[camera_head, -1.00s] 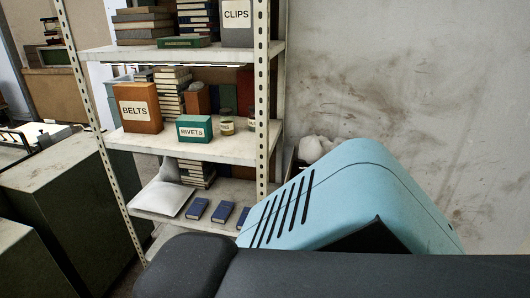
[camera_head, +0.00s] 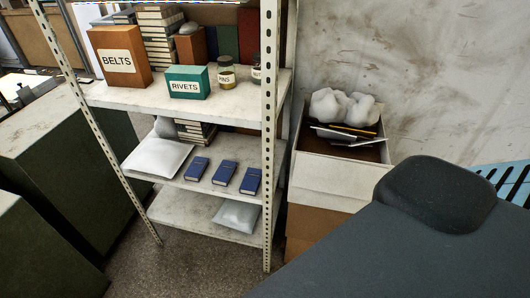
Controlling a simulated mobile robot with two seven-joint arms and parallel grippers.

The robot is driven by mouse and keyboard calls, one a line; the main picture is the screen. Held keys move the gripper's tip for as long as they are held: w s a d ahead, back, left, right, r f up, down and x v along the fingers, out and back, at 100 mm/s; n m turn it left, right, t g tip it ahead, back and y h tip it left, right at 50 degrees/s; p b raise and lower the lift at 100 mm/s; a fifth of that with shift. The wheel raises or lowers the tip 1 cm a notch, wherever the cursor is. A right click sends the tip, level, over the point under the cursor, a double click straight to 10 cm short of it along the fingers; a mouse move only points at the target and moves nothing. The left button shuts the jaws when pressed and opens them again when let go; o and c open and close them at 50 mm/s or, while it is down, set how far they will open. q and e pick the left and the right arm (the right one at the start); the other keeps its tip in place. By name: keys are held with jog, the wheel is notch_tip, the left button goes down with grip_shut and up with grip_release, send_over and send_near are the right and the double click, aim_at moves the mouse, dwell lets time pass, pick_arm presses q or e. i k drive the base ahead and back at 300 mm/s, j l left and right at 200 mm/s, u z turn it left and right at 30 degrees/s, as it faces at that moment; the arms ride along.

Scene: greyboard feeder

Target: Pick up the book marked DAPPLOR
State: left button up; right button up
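Three small dark blue books lie flat in a row on a lower shelf of the metal rack: a left one (camera_head: 197,168), a middle one (camera_head: 224,173) and a right one (camera_head: 250,181). Their cover marks are too small to read, so I cannot tell which is DAPPLOR. A stack of books (camera_head: 195,131) stands behind them, partly hidden in shadow. Neither of my grippers is in view. A large dark part and a light blue part at the lower right are mine.
The rack's front right post (camera_head: 269,130) stands beside the right book. A white package (camera_head: 157,157) lies left of the books, and a grey bag (camera_head: 237,215) on the shelf below. An orange BELTS box (camera_head: 121,57), a RIVETS box (camera_head: 187,82) and jars are above. An open carton (camera_head: 338,175) stands right.

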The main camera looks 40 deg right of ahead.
aim_at(250, 187)
jog(key=i+l+z, duration=0.3)
jog(key=i, duration=0.25)
jog(key=i+l+z, duration=0.1)
jog(key=i+z, duration=0.25)
jog(key=i, duration=0.2)
